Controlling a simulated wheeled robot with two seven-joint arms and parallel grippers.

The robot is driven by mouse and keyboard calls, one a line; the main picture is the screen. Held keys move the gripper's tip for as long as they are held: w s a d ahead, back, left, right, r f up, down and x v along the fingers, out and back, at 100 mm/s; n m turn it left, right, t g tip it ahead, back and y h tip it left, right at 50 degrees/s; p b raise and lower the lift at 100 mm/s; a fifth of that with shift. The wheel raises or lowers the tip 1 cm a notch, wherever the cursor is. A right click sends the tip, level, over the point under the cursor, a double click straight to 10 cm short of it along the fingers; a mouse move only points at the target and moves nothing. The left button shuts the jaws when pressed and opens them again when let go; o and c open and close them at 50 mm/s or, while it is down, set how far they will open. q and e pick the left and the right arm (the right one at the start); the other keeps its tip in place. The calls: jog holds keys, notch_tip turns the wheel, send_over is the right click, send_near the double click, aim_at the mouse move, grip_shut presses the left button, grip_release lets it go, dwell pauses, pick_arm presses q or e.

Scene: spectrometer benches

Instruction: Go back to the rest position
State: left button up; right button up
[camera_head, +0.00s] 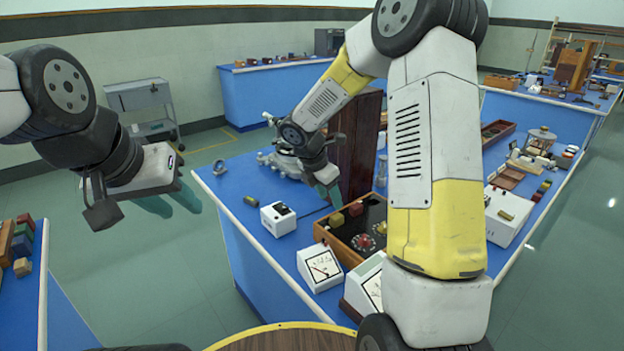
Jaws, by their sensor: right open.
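My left gripper (170,200) hangs over the floor at the left, between the near-left bench and the central blue bench. Its two teal fingertips are apart and nothing shows between them. My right arm reaches across the middle of the picture, and my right gripper (328,192) points down over the central blue bench (240,190), open. It is close to a dark wooden cabinet (357,135) and the back edge of a wooden tray (337,248). I cannot tell whether it touches either. My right arm hides part of the bench and the tray's right side.
A white box (278,218) and a white meter (320,268) stand near the bench's left edge. A second meter (366,284) is partly behind my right arm. A grey cart (142,97) stands by the wall. The floor (175,270) between the benches is clear.

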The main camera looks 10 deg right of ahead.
jog(key=s+r+m+t+y, duration=0.2)
jog(key=s+r+m, duration=0.7)
jog(key=s+m, duration=0.2)
jog(key=s+a+r+m+t+y, duration=0.1)
jog(key=s+r+m+y, duration=0.2)
jog(key=s+r+m, duration=0.6)
jog(key=s+m, duration=0.2)
jog(key=s, duration=0.3)
jog(key=shift+r+t+y, duration=0.2)
jog(key=shift+t+y, duration=0.1)
jog(key=shift+t, duration=0.1)
jog(key=shift+s+a+r+m, duration=0.15)
jog(key=shift+s+a+m, duration=0.2)
jog(key=shift+s+m, duration=0.3)
jog(key=shift+c, duration=0.5)
